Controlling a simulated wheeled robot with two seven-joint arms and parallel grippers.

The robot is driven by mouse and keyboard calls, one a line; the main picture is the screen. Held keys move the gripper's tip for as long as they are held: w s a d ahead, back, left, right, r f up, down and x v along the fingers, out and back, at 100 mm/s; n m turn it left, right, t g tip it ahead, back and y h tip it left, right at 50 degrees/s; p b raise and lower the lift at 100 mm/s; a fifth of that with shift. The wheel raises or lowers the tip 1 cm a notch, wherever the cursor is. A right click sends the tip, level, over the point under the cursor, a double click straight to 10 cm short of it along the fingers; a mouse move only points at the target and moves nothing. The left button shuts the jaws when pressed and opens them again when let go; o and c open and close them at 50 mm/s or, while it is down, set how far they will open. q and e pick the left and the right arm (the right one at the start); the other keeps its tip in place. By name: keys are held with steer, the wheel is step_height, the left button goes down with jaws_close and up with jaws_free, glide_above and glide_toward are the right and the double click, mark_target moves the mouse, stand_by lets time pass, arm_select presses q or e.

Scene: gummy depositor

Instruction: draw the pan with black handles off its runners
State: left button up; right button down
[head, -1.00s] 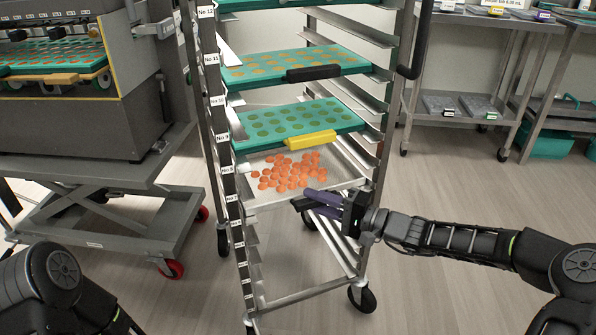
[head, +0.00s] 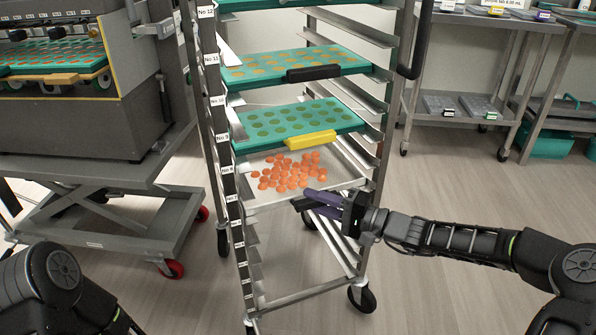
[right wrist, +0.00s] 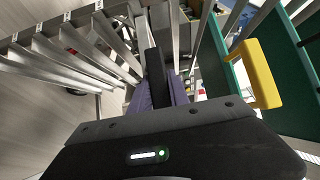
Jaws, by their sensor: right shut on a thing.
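The metal pan (head: 338,175) with loose orange round pieces on it sits on runners in the rack, below the teal tray with the yellow handle. My right gripper (head: 318,201), with purple fingers, is at the pan's front edge. It is shut on a black handle there, mostly hidden by the fingers; one dark end shows at the left. In the right wrist view the black handle (right wrist: 155,76) stands between the purple fingers. Of my left arm only links show at the lower left; its gripper is out of view.
Close above is a teal tray with a yellow handle (head: 310,140); higher is another teal tray with a black handle (head: 313,73). The rack's right post (head: 386,150) stands near my right gripper. A lift cart (head: 120,215) is at the left. Floor at the right is clear.

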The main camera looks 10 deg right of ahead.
steer(key=shift+s, duration=0.1)
